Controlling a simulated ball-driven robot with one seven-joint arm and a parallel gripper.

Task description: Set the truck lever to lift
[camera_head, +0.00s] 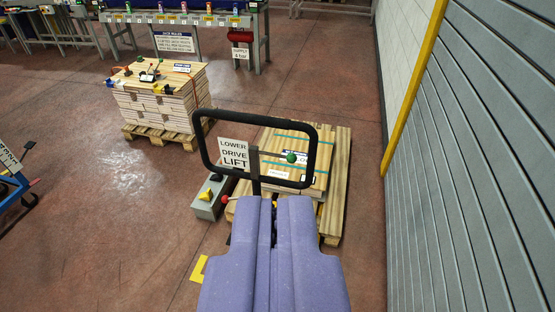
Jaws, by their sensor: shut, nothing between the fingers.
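The truck's black loop handle (317,150) stands upright in the middle of the view. A white sign (234,154) on it reads LOWER, DRIVE, LIFT from top to bottom. A red knob (225,199) on a short stem shows below the sign, just left of my gripper; it looks like the lever, but its setting is unclear. My gripper (273,198), with purple fingers, is shut and empty in front of the lower handle. It hides the lower post and most of the truck. Contact between fingers and post cannot be told.
Behind the handle, a wooden pallet (338,185) carries boards, with a green ball knob (291,157) in line with them. A grey box (211,197) with a yellow part stands left. A loaded pallet (160,98) stands farther back. A grey slatted shutter (470,150) bounds the right.

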